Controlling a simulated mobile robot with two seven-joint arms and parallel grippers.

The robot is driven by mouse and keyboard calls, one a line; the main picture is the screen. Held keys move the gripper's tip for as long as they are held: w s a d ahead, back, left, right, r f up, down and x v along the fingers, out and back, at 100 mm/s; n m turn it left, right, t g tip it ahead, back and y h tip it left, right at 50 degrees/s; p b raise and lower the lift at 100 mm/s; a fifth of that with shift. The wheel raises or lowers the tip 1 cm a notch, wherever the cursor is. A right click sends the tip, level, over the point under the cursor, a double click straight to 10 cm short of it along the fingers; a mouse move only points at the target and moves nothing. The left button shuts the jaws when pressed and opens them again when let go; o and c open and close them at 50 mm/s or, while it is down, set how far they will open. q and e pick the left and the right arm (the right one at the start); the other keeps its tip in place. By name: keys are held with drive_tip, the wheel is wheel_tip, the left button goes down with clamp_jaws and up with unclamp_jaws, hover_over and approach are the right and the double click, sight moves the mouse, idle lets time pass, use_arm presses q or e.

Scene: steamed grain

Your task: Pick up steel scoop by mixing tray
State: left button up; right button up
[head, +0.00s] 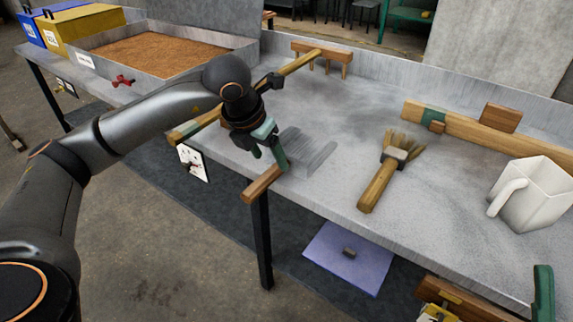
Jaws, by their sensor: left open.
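The mixing tray (240,57), a grey metal tray filled with brown grain, is at the back left of the bench. What looks like the steel scoop (318,153), a grey metal piece, lies flat on the bench. A wooden handle (262,184) at the front edge seems to belong to it. My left gripper (267,153) is open and points down over the handle side of the scoop, hiding part of it. I cannot tell whether it touches the scoop. A green finger at the lower right edge seems to be my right gripper (543,292), mostly out of view.
A wooden rake (302,63) lies behind my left gripper. A brush (378,185), a white jug (535,192) and a wooden piece (465,128) are to the right. Yellow (82,24) and blue (28,26) bins stand far left. The middle of the bench (340,110) is clear.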

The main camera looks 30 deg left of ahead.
sight(274, 168)
use_arm(q)
drive_tip(key=b+x, duration=0.1)
drive_tip(key=x, duration=0.4)
drive_tip(key=shift+s, duration=0.2)
drive_tip(key=shift+c, duration=0.3)
clamp_jaws()
drive_tip(key=shift+r, duration=0.1)
idle(0.7)
